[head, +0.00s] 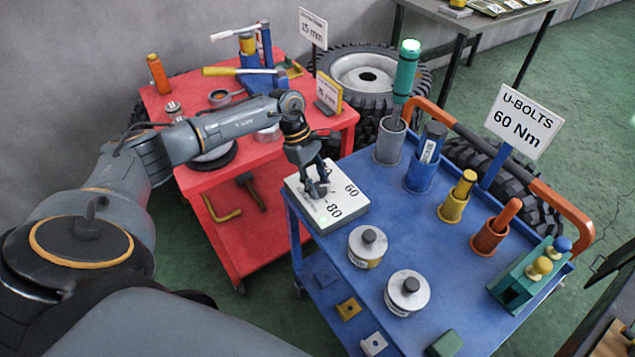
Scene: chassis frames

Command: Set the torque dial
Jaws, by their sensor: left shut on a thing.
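A pale grey box (352,207) with a numbered top face sits on the near left corner of the blue cart. The numbers 60 and 80 can be read on it, and a small green glow shows near its front edge. My left gripper (318,190) points down over the middle of this box and is shut on the torque dial, which the fingers mostly hide. I cannot make out the dial's pointer. A white sign (525,120) on a blue post reads "U-BOLTS 60 Nm". My right gripper is not in view.
The blue cart (400,240) holds two round silver-topped containers (368,247), several coloured holders with tools, and a tall green-handled tool (406,70). A red cart (200,110) with tools stands behind my left arm. Tyres (365,75) stand behind the carts.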

